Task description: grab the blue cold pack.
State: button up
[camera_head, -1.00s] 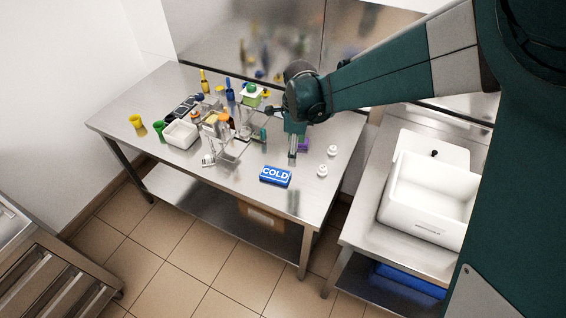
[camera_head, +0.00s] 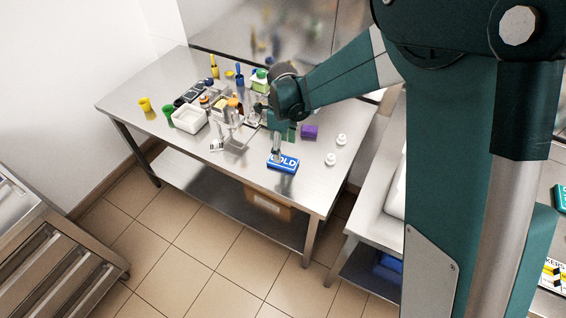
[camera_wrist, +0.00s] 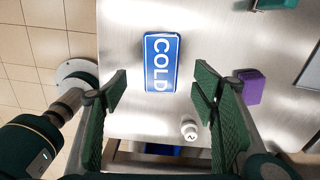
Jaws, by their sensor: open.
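The blue cold pack (camera_head: 288,166) is a flat blue block with white COLD lettering. It lies on the steel table (camera_head: 235,175), near its front edge. My gripper (camera_head: 277,154) is just above and partly in front of the pack in the head view, hiding part of its left side. In the wrist view the whole pack (camera_wrist: 161,62) shows ahead of and between the two green fingers. My gripper (camera_wrist: 160,92) is open and empty there, with the fingers wider apart than the pack. The height gap is hard to tell.
A purple block (camera_head: 310,132) and two small white bottles (camera_head: 341,140) stand right of the pack. A clear stand (camera_head: 238,140), a white bin (camera_head: 189,118) and coloured cups are to the left. Bare tabletop surrounds the pack.

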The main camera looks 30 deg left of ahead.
aim_at(283, 160)
jog(key=shift+f, duration=1.05)
jog(key=shift+f, duration=0.1)
jog(key=shift+w+f+b, duration=0.1)
jog(key=shift+f+b, duration=0.4)
jog(key=shift+f, duration=2)
jog(key=shift+c, duration=0.5)
jog(key=c, duration=1)
